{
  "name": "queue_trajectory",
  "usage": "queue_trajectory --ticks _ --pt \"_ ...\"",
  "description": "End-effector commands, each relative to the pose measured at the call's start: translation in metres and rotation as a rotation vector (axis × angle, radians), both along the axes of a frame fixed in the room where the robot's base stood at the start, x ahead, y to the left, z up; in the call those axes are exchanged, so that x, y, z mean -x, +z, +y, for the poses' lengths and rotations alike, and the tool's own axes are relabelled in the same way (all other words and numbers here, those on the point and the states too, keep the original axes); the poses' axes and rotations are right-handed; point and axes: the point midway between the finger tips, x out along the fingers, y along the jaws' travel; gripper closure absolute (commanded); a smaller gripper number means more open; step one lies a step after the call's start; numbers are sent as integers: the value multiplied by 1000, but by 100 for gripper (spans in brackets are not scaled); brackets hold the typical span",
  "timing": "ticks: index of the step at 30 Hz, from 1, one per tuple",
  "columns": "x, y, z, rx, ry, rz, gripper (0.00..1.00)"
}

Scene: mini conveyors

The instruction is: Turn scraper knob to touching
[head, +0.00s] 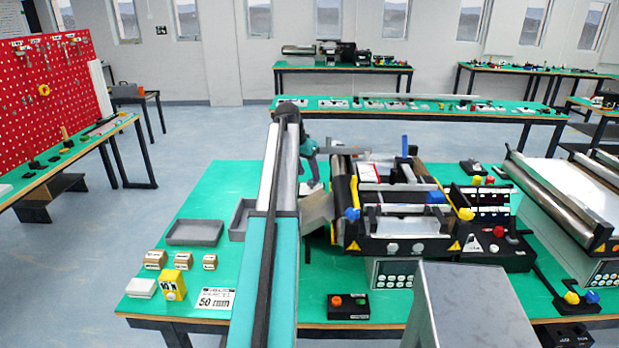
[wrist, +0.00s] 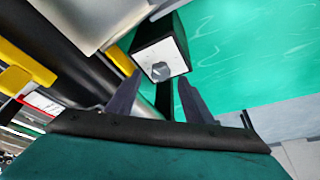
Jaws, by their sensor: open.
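A dark block with a white face carries a small grey round knob (wrist: 160,72), which looks like the scraper knob, in the wrist view. My gripper (wrist: 160,79) is open, with one dark finger on each side of the knob in the picture. The fingers look apart from the knob, and I cannot tell how far beyond the tips it lies. The marks on the white face are too small to read. In the head view my arm reaches to the left end of the mini conveyor (head: 401,245). The fingertips and the knob cannot be made out there.
A dark roller (wrist: 75,60) and yellow brackets (wrist: 27,65) lie left of the block in the wrist view. In the head view, a grey tray (head: 195,232), small boxes and a button box (head: 348,307) stand on the green table (head: 215,185). Another conveyor (head: 575,195) stands right.

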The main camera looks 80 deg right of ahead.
Motion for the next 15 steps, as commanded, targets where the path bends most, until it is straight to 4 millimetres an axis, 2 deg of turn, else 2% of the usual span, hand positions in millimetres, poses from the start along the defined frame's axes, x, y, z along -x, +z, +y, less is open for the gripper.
queue_trajectory --ticks 6,15 --pt "5 -20 -7 -1 0 0 53" --pt "7 -28 -10 0 -1 0 53"
